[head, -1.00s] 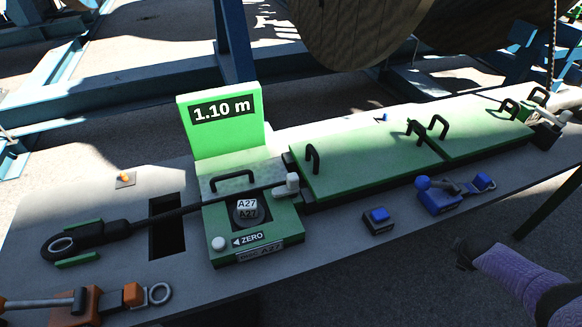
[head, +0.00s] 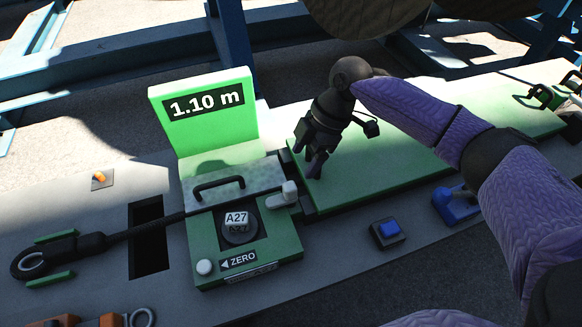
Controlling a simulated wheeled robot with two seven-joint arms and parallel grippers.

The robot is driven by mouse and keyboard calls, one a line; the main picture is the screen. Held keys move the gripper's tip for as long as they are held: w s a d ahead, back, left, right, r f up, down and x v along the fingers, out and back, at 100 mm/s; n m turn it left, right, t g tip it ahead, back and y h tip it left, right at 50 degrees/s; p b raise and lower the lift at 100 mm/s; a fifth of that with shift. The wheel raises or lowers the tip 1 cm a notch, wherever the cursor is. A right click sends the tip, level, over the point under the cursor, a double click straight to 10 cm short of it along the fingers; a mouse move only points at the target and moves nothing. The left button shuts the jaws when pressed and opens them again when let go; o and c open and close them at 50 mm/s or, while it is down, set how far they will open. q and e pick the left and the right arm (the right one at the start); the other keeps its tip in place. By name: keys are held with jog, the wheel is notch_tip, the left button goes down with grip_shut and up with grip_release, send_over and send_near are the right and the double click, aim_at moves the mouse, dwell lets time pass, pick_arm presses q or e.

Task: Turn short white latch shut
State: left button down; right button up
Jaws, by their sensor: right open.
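The short white latch (head: 285,195) stands at the right edge of the green meter unit (head: 200,240), beside the black cable (head: 160,226) that runs across the unit. My right gripper (head: 309,162) is open and empty, pointing down over the near-left end of the green cover. It is a little above and to the right of the latch, apart from it in the picture. My left gripper is not in view.
The display panel (head: 205,108) reads 1.10 m. A black handle (head: 220,186) sits on the unit's grey plate. A blue button (head: 388,231) and a blue clamp (head: 455,204) are along the bench's front. A dark slot (head: 147,240) lies left of the unit.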

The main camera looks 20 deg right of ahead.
aim_at(290, 185)
jog(key=b+x, duration=0.1)
jog(key=x, duration=0.7)
jog(key=shift+s+d+b, duration=0.1)
jog(key=shift+s+b, duration=0.1)
jog(key=shift+b, duration=0.2)
jog(key=shift+a+f, duration=0.25)
jog(key=shift+f, duration=0.15)
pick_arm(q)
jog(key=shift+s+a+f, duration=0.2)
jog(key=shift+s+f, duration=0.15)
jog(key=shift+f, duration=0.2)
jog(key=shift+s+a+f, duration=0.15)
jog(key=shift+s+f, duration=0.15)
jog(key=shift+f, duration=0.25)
pick_arm(e)
jog(key=shift+c, duration=0.8)
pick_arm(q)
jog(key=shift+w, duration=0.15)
pick_arm(e)
jog(key=shift+r, duration=0.1)
grip_shut()
